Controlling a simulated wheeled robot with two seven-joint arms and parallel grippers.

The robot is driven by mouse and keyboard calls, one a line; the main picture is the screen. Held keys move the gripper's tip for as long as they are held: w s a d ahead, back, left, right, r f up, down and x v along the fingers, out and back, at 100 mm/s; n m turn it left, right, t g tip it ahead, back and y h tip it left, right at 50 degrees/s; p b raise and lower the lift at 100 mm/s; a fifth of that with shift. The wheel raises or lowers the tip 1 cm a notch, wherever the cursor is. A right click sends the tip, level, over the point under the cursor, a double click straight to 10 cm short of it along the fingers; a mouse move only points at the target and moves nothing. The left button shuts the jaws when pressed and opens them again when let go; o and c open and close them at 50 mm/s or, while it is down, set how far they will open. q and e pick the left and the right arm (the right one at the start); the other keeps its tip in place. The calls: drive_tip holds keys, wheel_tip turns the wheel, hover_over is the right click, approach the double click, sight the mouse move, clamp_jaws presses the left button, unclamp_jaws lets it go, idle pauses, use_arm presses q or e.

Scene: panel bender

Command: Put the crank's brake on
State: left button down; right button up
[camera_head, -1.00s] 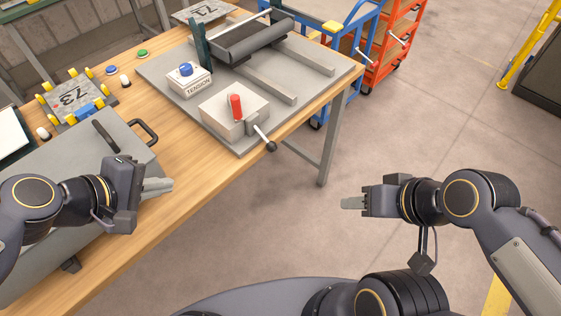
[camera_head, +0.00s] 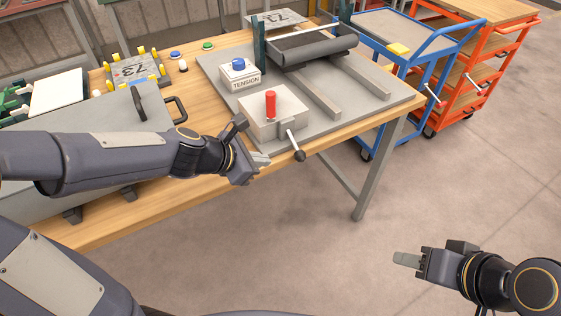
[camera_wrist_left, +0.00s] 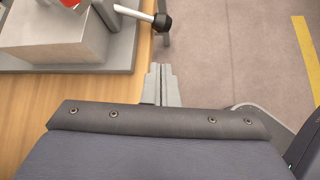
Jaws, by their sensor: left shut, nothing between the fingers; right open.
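The panel bender stands on a grey base plate on the wooden table. Its light grey box (camera_head: 283,117) carries an upright red lever (camera_head: 270,104). A crank (camera_head: 294,142) with a black ball knob hangs from the box's front side, tilted down over the table edge. The crank also shows at the top of the left wrist view (camera_wrist_left: 138,13). My left gripper (camera_head: 262,160) is shut and empty, near the table's front edge, left of the knob and below the box, apart from both. My right gripper (camera_head: 405,259) is open and empty over the floor at lower right.
A TENSION box with a blue knob (camera_head: 238,66) stands behind the crank box, near a dark roller (camera_head: 315,48). A grey case (camera_head: 100,115) with a black handle lies left. Blue (camera_head: 410,47) and orange (camera_head: 470,50) carts stand beyond the table. Floor in front is clear.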

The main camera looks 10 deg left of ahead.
sight(285, 162)
use_arm(q)
drive_tip(key=b+x, duration=0.3)
drive_tip(key=x, duration=0.5)
drive_tip(key=shift+d+f, duration=0.1)
drive_tip(key=shift+f, duration=0.1)
drive_tip(key=shift+w+d+f+b, duration=0.35)
drive_tip(key=shift+w+d+b, duration=0.05)
drive_tip(key=shift+w, duration=0.1)
drive_tip(key=shift+r, duration=0.1)
